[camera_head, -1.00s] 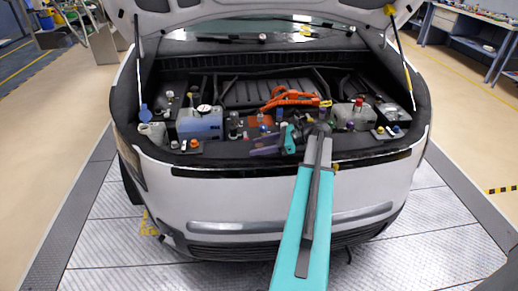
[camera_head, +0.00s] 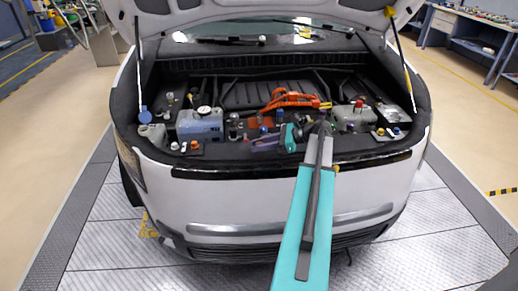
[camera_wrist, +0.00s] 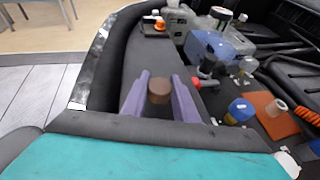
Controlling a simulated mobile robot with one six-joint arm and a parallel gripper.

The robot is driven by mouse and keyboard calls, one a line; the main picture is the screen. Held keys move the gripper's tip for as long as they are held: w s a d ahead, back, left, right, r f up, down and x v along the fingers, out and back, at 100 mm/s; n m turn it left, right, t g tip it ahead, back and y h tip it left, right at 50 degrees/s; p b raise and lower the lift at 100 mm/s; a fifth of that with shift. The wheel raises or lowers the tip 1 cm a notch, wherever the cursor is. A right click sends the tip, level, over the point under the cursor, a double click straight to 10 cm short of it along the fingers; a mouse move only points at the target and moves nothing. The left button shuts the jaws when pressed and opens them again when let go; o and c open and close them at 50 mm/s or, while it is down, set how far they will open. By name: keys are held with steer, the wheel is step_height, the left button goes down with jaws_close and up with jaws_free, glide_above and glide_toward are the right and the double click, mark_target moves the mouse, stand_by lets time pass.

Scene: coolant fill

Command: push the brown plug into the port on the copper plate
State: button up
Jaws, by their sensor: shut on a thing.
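The brown plug (camera_wrist: 159,87) is between the two purple fingers of my gripper (camera_wrist: 160,97) in the wrist view, its round top facing the camera. In the head view my purple fingers (camera_head: 264,143) reach left from the teal wrist over the front of the engine bay; the plug cannot be made out there. The copper plate (camera_wrist: 264,101) lies to the right of my gripper in the wrist view, apart from the plug. A pale round fitting (camera_wrist: 277,107) stands on the plate and looks like the port; its opening is not clear.
A blue reservoir (camera_head: 200,124) is at the left of the bay, orange cables (camera_head: 290,99) behind. The car's front edge is close below my gripper.

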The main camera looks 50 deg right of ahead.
steer(key=shift+r, duration=0.4)
steer(key=shift+s+d+r+b, duration=0.2)
steer(key=shift+s+r+b, duration=0.15)
steer(key=shift+r, duration=0.3)
steer(key=s+d, duration=0.2)
steer(key=s, duration=0.2)
steer(key=s+d+r+b, duration=0.1)
steer(key=s+d, duration=0.2)
steer(key=s, duration=0.1)
steer(key=s+d+b, duration=0.1)
steer(key=s+d, duration=0.1)
steer(key=s, duration=0.3)
steer(key=shift+s+d+r, duration=0.1)
steer(key=shift+d+r, duration=0.15)
steer(key=shift+d, duration=0.1)
